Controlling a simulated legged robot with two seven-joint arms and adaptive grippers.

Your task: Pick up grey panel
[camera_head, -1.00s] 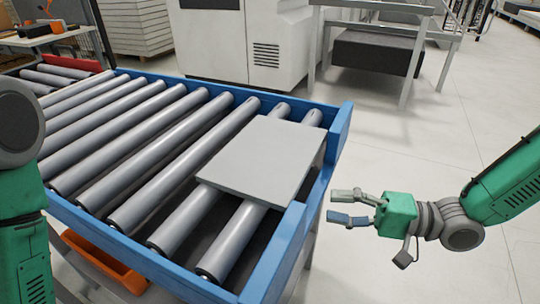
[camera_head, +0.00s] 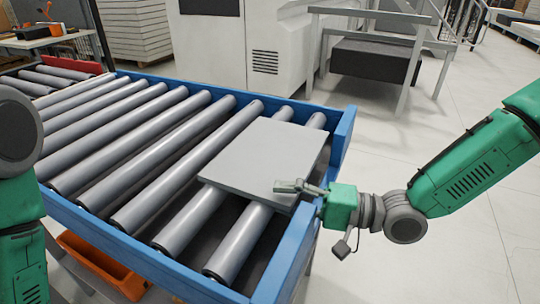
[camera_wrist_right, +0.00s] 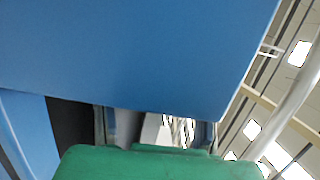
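The grey panel (camera_head: 262,155) is a flat square slab lying on the rollers at the conveyor's near right end. In the head view my right gripper (camera_head: 283,187) is at the panel's near right corner. One finger shows over the panel's top edge; the other is hidden behind the panel or the blue frame. I cannot tell whether the fingers press on the panel. In the right wrist view, a blue surface (camera_wrist_right: 150,55) fills most of the picture and the panel cannot be made out. My left arm shows at the left edge; its gripper is out of view.
The roller conveyor has a blue frame (camera_head: 345,130) with raised rails around the panel's end. An orange bin (camera_head: 100,268) is under it. A white machine (camera_head: 240,45) and a grey rack (camera_head: 405,25) stand behind. Floor to the right is clear.

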